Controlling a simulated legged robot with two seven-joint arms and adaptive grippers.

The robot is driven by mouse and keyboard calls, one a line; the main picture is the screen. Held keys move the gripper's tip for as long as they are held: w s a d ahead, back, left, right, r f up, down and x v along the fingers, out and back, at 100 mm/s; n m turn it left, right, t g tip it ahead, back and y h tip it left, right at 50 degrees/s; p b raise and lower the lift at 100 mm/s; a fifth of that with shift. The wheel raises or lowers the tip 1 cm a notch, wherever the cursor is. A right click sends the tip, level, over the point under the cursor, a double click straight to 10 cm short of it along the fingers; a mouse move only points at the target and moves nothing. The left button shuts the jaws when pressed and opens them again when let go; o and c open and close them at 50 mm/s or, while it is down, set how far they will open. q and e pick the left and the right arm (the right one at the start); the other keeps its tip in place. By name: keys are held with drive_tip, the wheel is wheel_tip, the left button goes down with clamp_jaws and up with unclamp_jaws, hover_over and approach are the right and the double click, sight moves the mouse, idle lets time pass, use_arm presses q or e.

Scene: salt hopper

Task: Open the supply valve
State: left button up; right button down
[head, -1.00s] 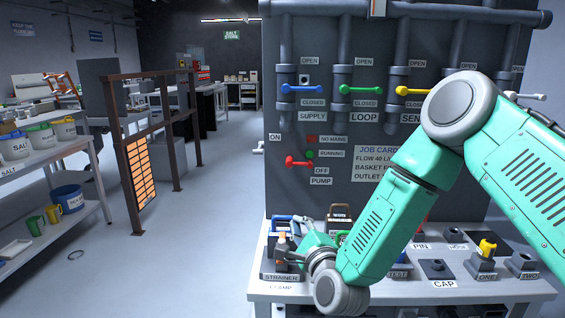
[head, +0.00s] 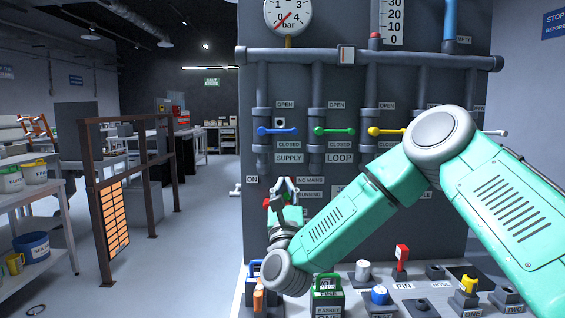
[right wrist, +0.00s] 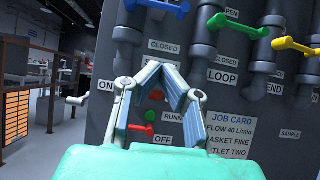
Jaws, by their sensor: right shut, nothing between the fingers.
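The supply valve is a blue lever (head: 278,131) on a grey vertical pipe, above the SUPPLY label (head: 288,158). The lever lies level, pointing right, between an OPEN label above and a CLOSED label below. It also shows at the top of the right wrist view (right wrist: 160,8). My right gripper (head: 288,181) is shut and empty, below the lever and apart from it, in front of the panel. In the right wrist view its fingertips (right wrist: 163,66) meet and partly hide the SUPPLY label. My left gripper is not in view.
A green lever (head: 335,131) and a yellow lever (head: 386,132) sit right of the supply valve. The red pump lever (right wrist: 138,130) is below, partly behind my gripper. A bench (head: 405,300) with baskets and fittings stands below the panel. A pressure gauge (head: 288,14) is above.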

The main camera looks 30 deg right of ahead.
sight(277, 131)
drive_tip(key=s+a+r+p+x, duration=0.1)
drive_tip(key=r+x, duration=0.1)
drive_tip(key=x, duration=1)
drive_tip(key=shift+r+p, duration=0.25)
drive_tip(key=shift+p, duration=0.1)
drive_tip(key=shift+s+d, duration=0.1)
